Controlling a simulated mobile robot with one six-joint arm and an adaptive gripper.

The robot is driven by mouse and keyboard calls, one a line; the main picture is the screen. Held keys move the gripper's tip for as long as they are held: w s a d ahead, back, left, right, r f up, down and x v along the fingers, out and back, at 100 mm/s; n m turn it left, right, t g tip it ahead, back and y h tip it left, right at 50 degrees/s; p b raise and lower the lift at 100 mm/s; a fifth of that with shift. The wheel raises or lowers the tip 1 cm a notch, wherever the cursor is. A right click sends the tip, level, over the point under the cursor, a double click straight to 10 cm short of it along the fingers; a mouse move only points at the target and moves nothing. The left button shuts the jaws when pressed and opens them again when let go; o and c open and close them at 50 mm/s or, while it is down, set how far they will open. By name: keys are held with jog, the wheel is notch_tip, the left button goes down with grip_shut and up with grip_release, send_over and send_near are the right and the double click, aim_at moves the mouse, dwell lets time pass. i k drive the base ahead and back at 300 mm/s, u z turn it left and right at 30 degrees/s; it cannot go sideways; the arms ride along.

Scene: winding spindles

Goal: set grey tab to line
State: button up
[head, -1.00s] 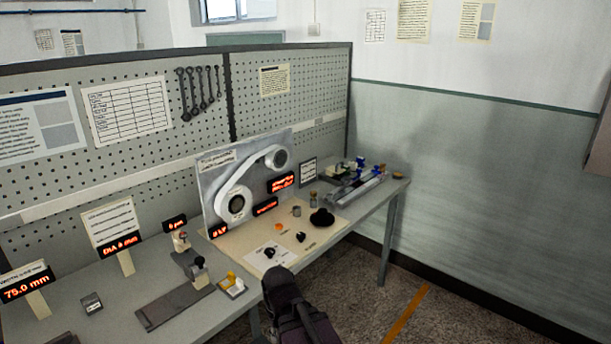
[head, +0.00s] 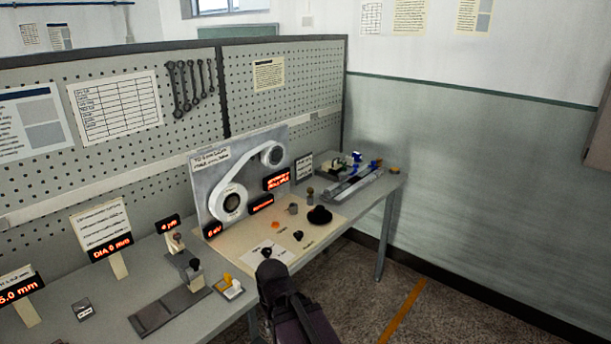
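I cannot make out for certain which piece is the grey tab, or the line. A small grey piece (head: 293,208) stands on the pale mat (head: 245,241) in front of an upright panel with a white belt loop (head: 228,203) around two rollers. A white sheet (head: 281,254) with a small dark knob (head: 266,252) lies at the mat's near edge. My dark gripper (head: 270,268) is at the bottom centre, by the sheet and the bench's front edge. It is seen from behind; its fingertips are hidden, and whether it touches anything cannot be told.
A black round piece (head: 320,215), an orange piece (head: 276,225) and another dark knob (head: 298,235) are on the mat. A rail fixture with blue parts (head: 352,180) is at the far right. A dark plate (head: 160,313) and a yellow-and-white block (head: 229,287) are left. Floor is open at right.

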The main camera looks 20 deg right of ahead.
aim_at(327, 196)
jog(key=u, duration=0.7)
jog(key=k, duration=0.15)
jog(key=z, duration=3.15)
jog(key=i, duration=1.25)
jog(key=u, duration=0.1)
